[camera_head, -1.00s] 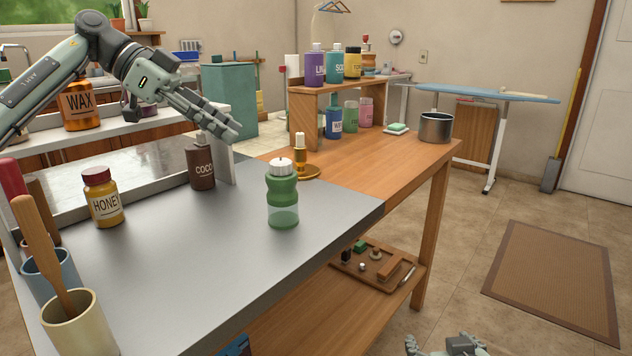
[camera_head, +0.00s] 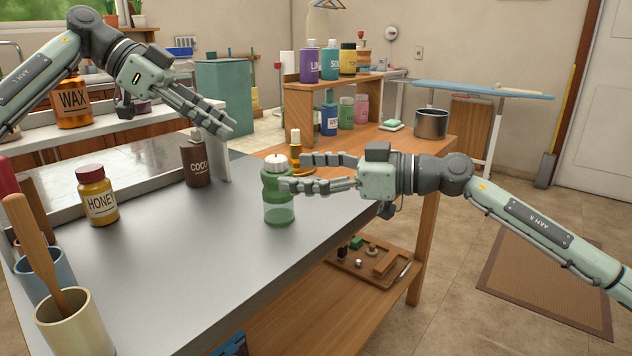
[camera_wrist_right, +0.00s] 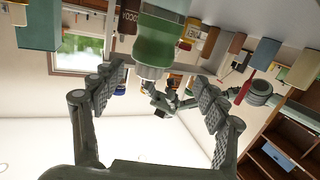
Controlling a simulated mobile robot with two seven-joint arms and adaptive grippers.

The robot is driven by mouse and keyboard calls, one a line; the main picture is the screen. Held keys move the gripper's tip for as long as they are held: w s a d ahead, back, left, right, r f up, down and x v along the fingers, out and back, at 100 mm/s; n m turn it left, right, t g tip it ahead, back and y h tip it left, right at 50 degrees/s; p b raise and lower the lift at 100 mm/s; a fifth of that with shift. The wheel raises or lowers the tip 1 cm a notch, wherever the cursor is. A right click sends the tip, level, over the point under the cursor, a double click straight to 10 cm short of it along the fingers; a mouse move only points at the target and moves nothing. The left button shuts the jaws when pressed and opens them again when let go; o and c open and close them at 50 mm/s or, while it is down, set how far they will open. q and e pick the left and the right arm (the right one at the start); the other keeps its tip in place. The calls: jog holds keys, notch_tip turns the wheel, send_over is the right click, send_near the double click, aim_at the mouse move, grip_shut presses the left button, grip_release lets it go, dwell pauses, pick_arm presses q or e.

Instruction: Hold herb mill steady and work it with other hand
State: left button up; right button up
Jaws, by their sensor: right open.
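The herb mill (camera_head: 278,208), a green bottle with a white cap and a clear lower part, stands upright on the grey worktop (camera_head: 200,265). My right gripper (camera_head: 293,172) is open at its upper part, coming from the right. In the right wrist view the mill (camera_wrist_right: 155,42) appears upside down, beyond and between the spread fingers of my right gripper (camera_wrist_right: 160,75). The lower finger overlaps the mill in the head view; I cannot tell whether it touches. My left gripper (camera_head: 229,127) hangs in the air up and left of the mill, empty; its finger gap is not clear.
A honey jar (camera_head: 99,200) and a brown cocoa bottle (camera_head: 196,165) stand left of the mill. Cups (camera_head: 85,330) with a wooden utensil are at front left. The worktop in front of the mill is clear.

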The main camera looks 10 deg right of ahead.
aim_at(278, 192)
jog(key=d+f+h, duration=0.1)
jog(key=d+f+g+h, duration=0.1)
jog(key=shift+w+h, duration=0.3)
jog(key=shift+w, duration=0.05)
jog(key=shift+f, duration=0.25)
jog(key=shift+g, duration=0.3)
jog(key=x, duration=0.7)
jog(key=shift+w+a+f, duration=0.1)
jog(key=shift+a+f, duration=0.05)
jog(key=shift+c, duration=0.4)
jog(key=c, duration=1.3)
jog(key=o, duration=0.7)
jog(key=shift+c, duration=0.2)
jog(key=c, duration=0.5)
jog(key=shift+o, duration=0.2)
